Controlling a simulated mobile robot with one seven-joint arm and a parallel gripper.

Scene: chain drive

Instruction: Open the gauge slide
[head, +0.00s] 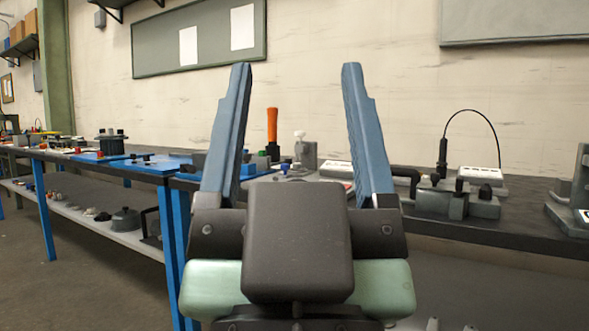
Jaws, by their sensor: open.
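My gripper (296,68) stands large in the middle of the head view. Its two blue fingers point up, spread wide apart, with nothing between them. I cannot tell for sure which thing is the gauge slide. A grey device with black knobs (458,200) and a looping black cable stands on the dark bench (530,188), to the right of my gripper. A grey block with a white knob (304,153) shows between the fingers, farther back. My gripper's body and fingers hide part of the bench.
An orange handle (272,124) stands upright on the bench between the fingers. A grey bracket-like unit (570,208) is at the right edge. A blue-framed table (160,170) with several parts extends left, above a lower shelf (130,238). The floor at lower left is clear.

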